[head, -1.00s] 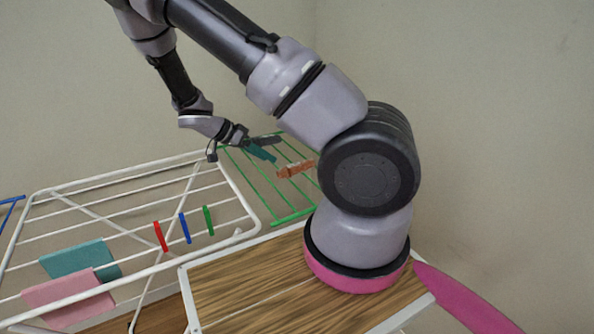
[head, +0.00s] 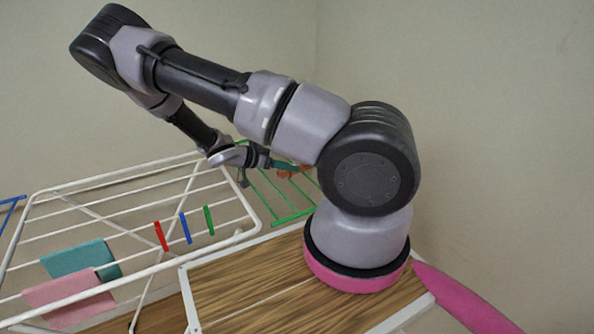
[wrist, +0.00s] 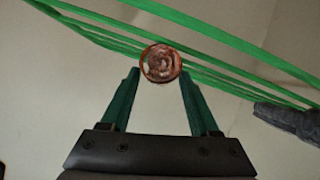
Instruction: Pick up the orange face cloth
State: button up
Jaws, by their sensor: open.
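The orange face cloth (wrist: 161,63) is rolled up, and its round end faces the camera in the wrist view. It lies at the green rack bars. In the head view only a small part of the orange cloth (head: 292,172) shows past my gripper (head: 283,165). My gripper (wrist: 158,72) is open, with its two dark green fingers on either side of the roll's near end. A narrow gap seems to remain at each side. I cannot tell how deep the roll sits between the fingers.
A dark grey cloth (wrist: 291,120) lies on the green bars to the right in the wrist view. A white drying rack (head: 240,185) holds a teal cloth (head: 80,260), a pink cloth (head: 68,298) and red, blue and green clips. A wooden top (head: 240,290) is in front.

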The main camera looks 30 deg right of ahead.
jog(key=x, duration=0.2)
jog(key=shift+d+f, duration=0.2)
jog(key=shift+d, duration=0.05)
grip_shut()
